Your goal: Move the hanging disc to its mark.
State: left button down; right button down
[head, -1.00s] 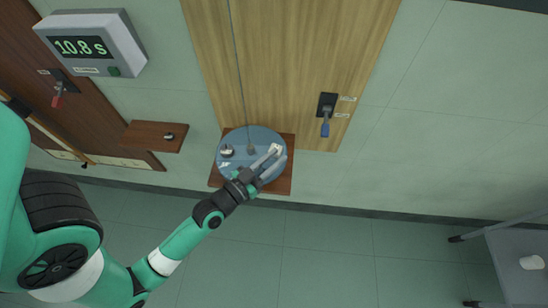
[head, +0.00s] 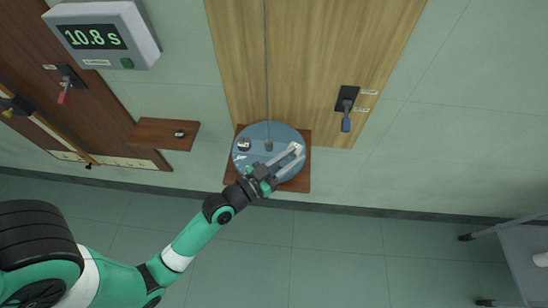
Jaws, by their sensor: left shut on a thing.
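The blue-grey disc (head: 262,135) hangs on a thin wire (head: 267,60) in front of the light wooden panel. A small grey hub (head: 269,146) sits at its middle, and a small dark-and-silver piece (head: 244,145) lies on its left part. My left gripper (head: 292,156) reaches over the disc's right part from below. Its fingers are shut on a small white block (head: 295,148) at the disc. Whether the block is fixed to the disc is too small to tell. I cannot make out the mark. My right gripper is not in view.
A brown board (head: 297,184) lies behind the disc. A small shelf (head: 160,134) with a dark piece is at left. A timer (head: 103,35) reads 10.8 s. A blue-handled switch (head: 347,108) and a red-handled one (head: 66,82) are on the panels. A grey table (head: 520,250) stands lower right.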

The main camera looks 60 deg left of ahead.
pick_arm(q)
jog(key=shift+w+f, duration=0.1)
jog(key=c, duration=0.7)
grip_release()
jog(key=shift+w, duration=0.15)
jog(key=shift+o, duration=0.2)
jog(key=s+d+b, duration=0.2)
jog(key=s+b, duration=0.1)
jog(key=s, duration=0.8)
jog(key=shift+s+d+b, duration=0.15)
jog(key=shift+s+b, duration=0.05)
jog(key=shift+b, duration=0.2)
